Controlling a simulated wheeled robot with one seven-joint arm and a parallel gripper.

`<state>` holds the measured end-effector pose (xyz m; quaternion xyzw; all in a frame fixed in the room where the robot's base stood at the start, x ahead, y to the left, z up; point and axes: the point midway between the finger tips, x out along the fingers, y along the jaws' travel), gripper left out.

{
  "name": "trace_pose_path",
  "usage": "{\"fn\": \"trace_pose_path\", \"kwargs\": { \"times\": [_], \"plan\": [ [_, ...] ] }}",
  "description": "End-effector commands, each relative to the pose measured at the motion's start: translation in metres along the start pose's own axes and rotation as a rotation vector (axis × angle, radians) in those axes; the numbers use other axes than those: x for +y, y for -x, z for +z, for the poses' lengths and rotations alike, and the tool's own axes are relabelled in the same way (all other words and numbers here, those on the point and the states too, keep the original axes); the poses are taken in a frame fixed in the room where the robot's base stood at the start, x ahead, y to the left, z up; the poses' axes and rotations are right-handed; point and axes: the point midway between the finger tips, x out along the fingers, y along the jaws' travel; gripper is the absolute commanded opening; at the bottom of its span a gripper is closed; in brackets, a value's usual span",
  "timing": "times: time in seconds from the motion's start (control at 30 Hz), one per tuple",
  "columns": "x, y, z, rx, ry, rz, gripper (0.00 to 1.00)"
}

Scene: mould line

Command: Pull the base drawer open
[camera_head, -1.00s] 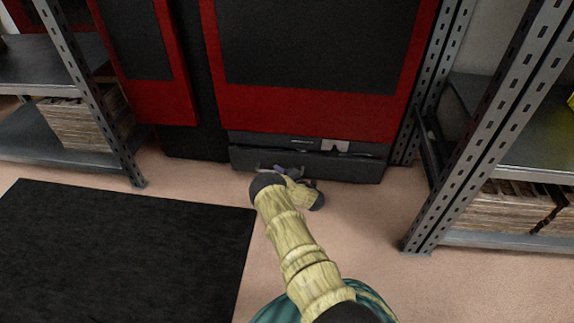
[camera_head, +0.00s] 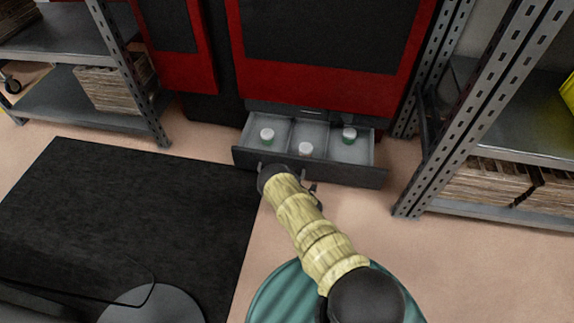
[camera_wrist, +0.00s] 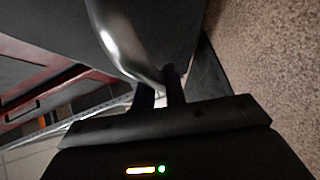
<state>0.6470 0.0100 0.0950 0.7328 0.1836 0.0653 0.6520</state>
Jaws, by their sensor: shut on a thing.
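The base drawer (camera_head: 345,173) stands pulled out from the bottom of the red and black machine in the head view. Its grey inside shows three compartments, each with a small white-topped container: left (camera_head: 267,136), middle (camera_head: 305,149) and right (camera_head: 349,135). In the wrist view, my gripper (camera_wrist: 160,90) is shut on the drawer's shiny curved metal handle (camera_wrist: 122,45). The drawer's dark front lies close behind the handle. In the head view, my arm hides most of the gripper and the handle.
The red and black machine (camera_head: 320,50) rises above the drawer. A metal rack (camera_head: 500,110) stands close on the right, another (camera_head: 130,70) on the left. A black mat (camera_head: 130,210) lies at left on the floor. Bare floor (camera_head: 370,225) shows before the drawer.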

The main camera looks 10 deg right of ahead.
Motion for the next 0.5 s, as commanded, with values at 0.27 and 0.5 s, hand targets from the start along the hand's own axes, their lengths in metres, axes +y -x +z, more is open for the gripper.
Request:
{"fn": "trace_pose_path", "kwargs": {
  "times": [0.27, 0.5],
  "plan": [
    [-0.005, 0.022, -0.021, -0.005, -0.002, -0.004, 0.00],
    [-0.009, 0.027, -0.025, -0.007, -0.002, -0.001, 0.00]
  ]
}}
